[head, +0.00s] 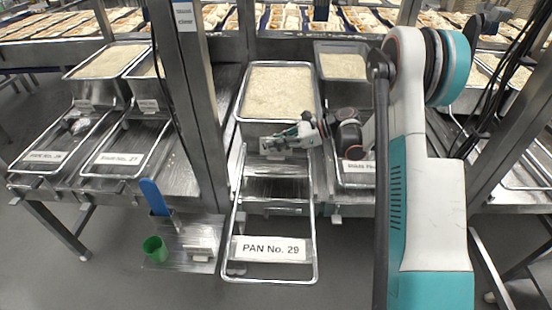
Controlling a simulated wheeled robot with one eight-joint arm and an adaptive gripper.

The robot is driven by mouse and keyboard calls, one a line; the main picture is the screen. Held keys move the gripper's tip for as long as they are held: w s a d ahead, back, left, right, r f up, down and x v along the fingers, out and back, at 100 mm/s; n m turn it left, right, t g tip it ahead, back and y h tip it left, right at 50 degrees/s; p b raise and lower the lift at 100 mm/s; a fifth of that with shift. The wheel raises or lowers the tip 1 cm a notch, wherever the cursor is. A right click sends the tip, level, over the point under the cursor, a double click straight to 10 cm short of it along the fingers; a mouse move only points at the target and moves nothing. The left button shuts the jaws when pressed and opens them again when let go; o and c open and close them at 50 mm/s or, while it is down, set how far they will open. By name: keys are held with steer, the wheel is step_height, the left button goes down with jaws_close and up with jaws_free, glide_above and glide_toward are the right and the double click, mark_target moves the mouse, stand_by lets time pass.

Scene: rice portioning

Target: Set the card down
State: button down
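My gripper (292,136) is at the front edge of the middle rice pan (242,108), reaching in from the right. A small pale card (275,146) with dark marks shows at the fingertips, in front of the pan's front wall. The picture is too small to tell whether the fingers grip the card or only stand before it. The metal rack (233,215) below the pan bears a large sign (268,249) reading "PAN No. 29".
A blue-handled tool (154,196) and a green cup (155,249) are on a low metal shelf (180,266) at the left. A metal post (192,95) stands left of the pan. More rice pans (108,62) stand on both sides.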

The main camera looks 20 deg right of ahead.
mark_target(274, 155)
steer(key=shift+f+b, duration=0.8)
steer(key=shift+f, duration=1.6)
steer(key=shift+f, duration=0.15)
steer(key=c, duration=1.8)
jaws_free()
steer(key=shift+s+d+r, duration=0.1)
steer(key=shift+d+r, duration=0.15)
steer(key=shift+r, duration=0.05)
steer(key=p+v, duration=0.4)
steer(key=v, duration=0.7)
steer(key=shift+d, duration=0.2)
